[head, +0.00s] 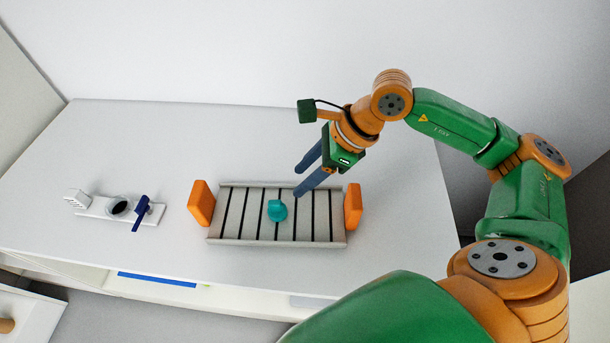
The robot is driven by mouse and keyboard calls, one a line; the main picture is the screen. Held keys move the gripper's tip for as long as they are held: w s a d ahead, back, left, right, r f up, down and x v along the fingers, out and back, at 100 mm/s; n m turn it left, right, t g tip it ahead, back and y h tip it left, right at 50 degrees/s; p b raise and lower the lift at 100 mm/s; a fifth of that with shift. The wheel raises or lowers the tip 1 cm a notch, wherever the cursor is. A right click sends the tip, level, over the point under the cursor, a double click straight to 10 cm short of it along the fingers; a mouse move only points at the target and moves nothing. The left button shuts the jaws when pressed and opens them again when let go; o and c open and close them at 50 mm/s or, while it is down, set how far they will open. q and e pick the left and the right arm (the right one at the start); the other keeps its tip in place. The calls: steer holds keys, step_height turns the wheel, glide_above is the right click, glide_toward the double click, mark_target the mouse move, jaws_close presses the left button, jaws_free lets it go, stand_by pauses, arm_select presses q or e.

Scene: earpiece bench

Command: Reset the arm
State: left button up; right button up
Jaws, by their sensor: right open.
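My right arm, green and orange, comes in from the right and reaches over the table. My right gripper (303,177) has two blue fingers, which are apart and empty. It hangs over the far right part of a grey slatted rack (260,188). A small teal earpiece (277,210) lies on the rack near its middle, just left of and below the fingertips in the picture, apart from them. My left gripper does not show.
Orange blocks stand at the rack's left (201,203) and right (353,206) ends. A white fixture (93,207) with a dark round opening and a blue lever (142,212) stands at the left. The white table (150,130) is clear behind the rack.

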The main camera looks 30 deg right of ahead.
steer(key=shift+d+r, duration=0.1)
steer(key=shift+r, duration=0.15)
